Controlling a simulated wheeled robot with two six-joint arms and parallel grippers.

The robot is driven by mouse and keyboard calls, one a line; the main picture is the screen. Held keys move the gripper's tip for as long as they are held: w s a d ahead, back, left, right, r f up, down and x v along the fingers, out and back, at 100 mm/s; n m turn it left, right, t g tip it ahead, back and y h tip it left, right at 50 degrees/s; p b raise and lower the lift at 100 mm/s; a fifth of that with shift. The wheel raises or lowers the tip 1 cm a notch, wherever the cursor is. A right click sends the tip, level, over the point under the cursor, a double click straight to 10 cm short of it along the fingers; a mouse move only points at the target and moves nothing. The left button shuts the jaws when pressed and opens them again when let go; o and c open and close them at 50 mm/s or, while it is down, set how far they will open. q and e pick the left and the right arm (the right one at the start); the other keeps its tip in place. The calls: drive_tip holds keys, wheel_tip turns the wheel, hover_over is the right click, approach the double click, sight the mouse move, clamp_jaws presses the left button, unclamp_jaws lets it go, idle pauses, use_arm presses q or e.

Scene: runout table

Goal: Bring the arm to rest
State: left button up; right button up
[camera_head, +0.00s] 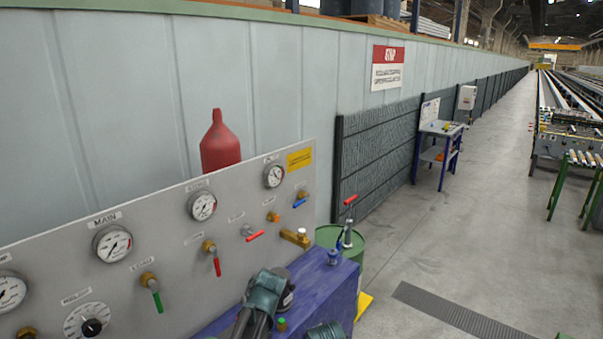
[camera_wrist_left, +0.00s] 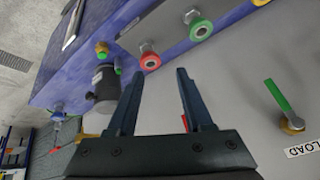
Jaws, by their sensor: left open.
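My left gripper (camera_wrist_left: 157,73) shows in the left wrist view with its two dark fingers apart. I see nothing held between them; grey panel shows through the gap. Past the fingertips are a red round fitting (camera_wrist_left: 150,62), a green round fitting (camera_wrist_left: 200,29) and a black cylinder (camera_wrist_left: 105,88) at a blue surface. A green-handled valve (camera_wrist_left: 278,97) is to the right of the fingers, apart from them. In the head view, dark teal parts crowd the bottom centre, and I cannot make out the fingertips there. My right gripper is not in view.
The grey gauge panel (camera_head: 180,245) with valve levers fills the left. A blue bench (camera_head: 325,280) and a green drum (camera_head: 352,246) stand beside it. A red bottle shape (camera_head: 220,142) rises behind the panel. Open floor (camera_head: 440,245) lies to the right.

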use_arm(q)
drive_tip(key=s+d+f+m+g+h+b, duration=0.1)
drive_tip(key=s+d+f+m+b, duration=0.1)
drive_tip(key=s, duration=0.5)
drive_tip(key=s+d+f+m+g+h+b, duration=0.1)
drive_tip(key=s+d+f+m+g+b, duration=0.1)
drive_tip(key=s+d+f, duration=0.3)
drive_tip(key=s+d+f+m+g+b, duration=0.1)
drive_tip(key=s+d+f+m+b, duration=0.2)
drive_tip(key=s+f, duration=0.3)
drive_tip(key=s+m+b, duration=0.1)
drive_tip(key=s, duration=0.4)
drive_tip(key=shift+s+d+g+h, duration=0.15)
drive_tip(key=shift+s+g+h, duration=0.15)
drive_tip(key=shift+h, duration=0.1)
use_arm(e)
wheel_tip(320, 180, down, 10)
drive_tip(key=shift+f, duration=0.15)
